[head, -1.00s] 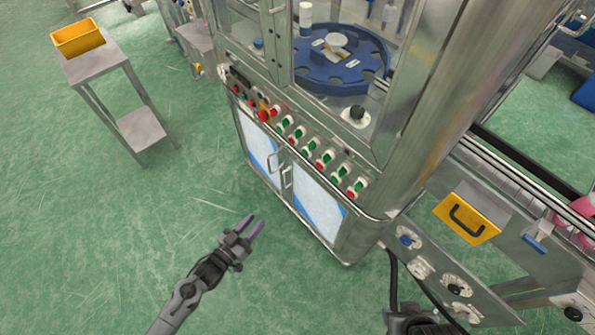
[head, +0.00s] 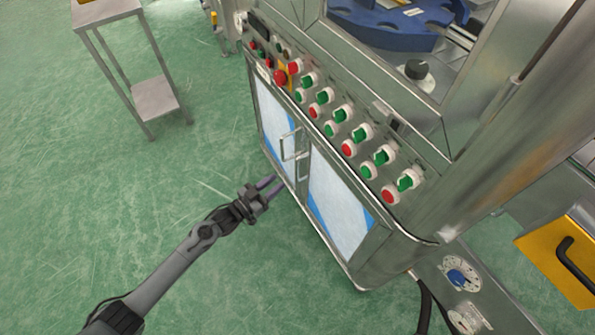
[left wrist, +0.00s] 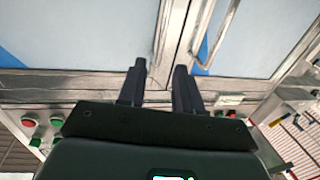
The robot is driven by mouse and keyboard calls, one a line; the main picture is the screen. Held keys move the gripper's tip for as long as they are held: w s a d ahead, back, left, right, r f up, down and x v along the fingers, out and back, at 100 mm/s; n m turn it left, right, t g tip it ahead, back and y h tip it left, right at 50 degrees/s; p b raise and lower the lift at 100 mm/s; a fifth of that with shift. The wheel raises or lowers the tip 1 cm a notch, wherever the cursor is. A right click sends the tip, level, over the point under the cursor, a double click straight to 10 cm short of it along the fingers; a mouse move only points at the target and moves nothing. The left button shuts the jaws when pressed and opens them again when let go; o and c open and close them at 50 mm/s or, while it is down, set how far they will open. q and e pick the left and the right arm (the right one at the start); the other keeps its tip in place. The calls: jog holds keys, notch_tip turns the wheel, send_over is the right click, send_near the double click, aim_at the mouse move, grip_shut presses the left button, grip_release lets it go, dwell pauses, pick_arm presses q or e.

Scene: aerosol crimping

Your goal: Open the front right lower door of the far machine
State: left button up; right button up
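The machine's front right lower door (head: 340,205) is a pale panel in a steel frame with a blue strip, and it looks closed. Its upright bar handle (head: 303,165) is on the door's left edge, close to the handle of the neighbouring left door (head: 275,125). My left gripper (head: 277,187) is in front of the doors, low and near the seam between them. Its two fingers are apart with nothing between them. In the left wrist view the fingers (left wrist: 160,70) point at the door frame, and a bar handle (left wrist: 215,38) stands beside them. My right gripper is out of view.
A sloped panel with red and green buttons (head: 347,148) juts out above the doors. A steel side table (head: 155,98) stands at the left. A yellow box with a black handle (head: 565,262) is at the right. Green floor before the doors is clear.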

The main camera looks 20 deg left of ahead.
pick_arm(q)
jog(key=b, duration=0.5)
send_over(297, 179)
jog(key=shift+w, duration=0.3)
grip_shut()
